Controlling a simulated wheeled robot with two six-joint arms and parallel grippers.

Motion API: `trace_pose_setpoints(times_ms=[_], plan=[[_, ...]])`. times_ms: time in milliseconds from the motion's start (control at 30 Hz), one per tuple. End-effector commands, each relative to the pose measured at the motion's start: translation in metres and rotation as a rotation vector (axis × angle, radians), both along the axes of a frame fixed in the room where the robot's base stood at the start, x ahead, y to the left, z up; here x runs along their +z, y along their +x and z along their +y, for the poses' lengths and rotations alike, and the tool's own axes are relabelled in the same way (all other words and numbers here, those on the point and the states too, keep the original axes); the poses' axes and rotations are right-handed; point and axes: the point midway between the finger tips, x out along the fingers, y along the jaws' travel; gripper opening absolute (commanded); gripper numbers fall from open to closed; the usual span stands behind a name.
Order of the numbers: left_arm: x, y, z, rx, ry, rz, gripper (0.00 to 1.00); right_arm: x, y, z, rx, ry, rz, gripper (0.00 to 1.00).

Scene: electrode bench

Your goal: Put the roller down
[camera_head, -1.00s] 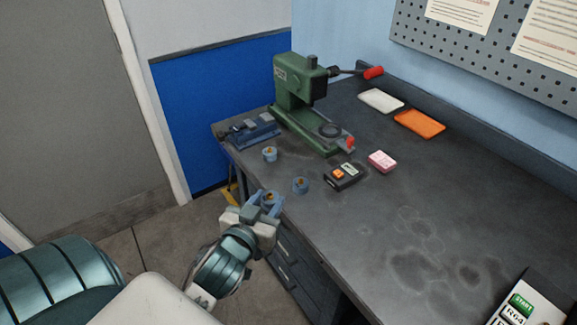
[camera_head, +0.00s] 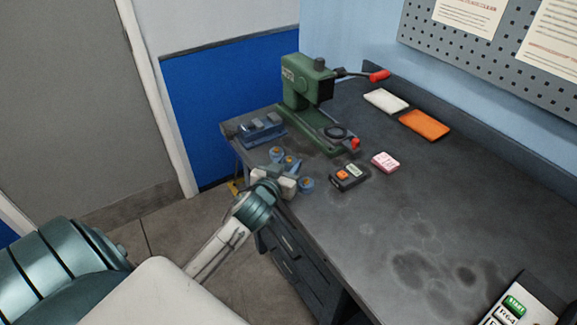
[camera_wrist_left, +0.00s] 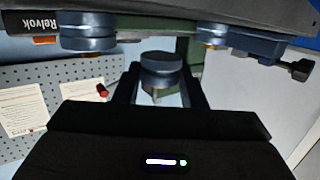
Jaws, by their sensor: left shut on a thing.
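My left gripper (camera_head: 287,171) is shut on a small blue roller (camera_head: 292,162) with a brass-coloured centre. In the left wrist view the held roller (camera_wrist_left: 161,70) sits between the two dark fingers. The gripper is at the bench's near left edge, between two similar blue pieces, one behind it (camera_head: 277,154) and one to its right (camera_head: 307,184). These also show on either side of the held roller in the wrist view. I cannot tell whether the held roller touches the bench top (camera_head: 370,235). My right gripper is not in view.
A green press (camera_head: 305,90) with a red-tipped lever stands behind. A blue fixture (camera_head: 262,130) is at the back left. A black box with an orange button (camera_head: 349,177), a pink block (camera_head: 385,162), a white tray (camera_head: 386,101) and an orange tray (camera_head: 425,124) lie right.

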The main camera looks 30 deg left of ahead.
Motion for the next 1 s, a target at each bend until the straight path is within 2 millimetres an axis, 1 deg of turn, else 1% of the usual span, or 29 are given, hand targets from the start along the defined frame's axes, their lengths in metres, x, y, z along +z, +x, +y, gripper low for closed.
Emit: trace_pose_setpoints(times_ms=[133,200,233,300,367,767,800,867,900,1000], plan=[[0.001,0.018,0.007,0.0,0.0,-0.001,0.13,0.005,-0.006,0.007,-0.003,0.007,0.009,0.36],[-0.014,0.017,0.007,0.001,-0.001,0.005,0.13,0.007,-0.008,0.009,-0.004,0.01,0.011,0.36],[-0.019,0.017,0.007,0.0,-0.001,0.005,0.13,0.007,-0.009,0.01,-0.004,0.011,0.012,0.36],[-0.025,0.017,0.006,0.0,-0.002,0.003,0.13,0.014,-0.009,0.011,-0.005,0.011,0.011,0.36],[-0.03,0.017,0.007,0.0,0.001,0.002,0.13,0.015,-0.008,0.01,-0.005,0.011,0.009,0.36],[-0.038,0.016,0.006,-0.002,0.0,-0.001,0.13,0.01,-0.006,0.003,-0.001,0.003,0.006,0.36],[-0.036,0.016,0.006,-0.002,0.0,0.0,0.45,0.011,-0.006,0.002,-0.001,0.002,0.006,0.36],[-0.036,0.016,0.006,-0.001,0.0,0.0,0.57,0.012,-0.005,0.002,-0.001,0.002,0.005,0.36],[-0.036,0.016,0.006,-0.001,0.0,0.0,0.59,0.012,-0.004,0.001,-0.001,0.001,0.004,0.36],[-0.036,0.016,0.006,-0.001,0.0,0.0,0.59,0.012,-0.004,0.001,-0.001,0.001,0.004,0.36]])
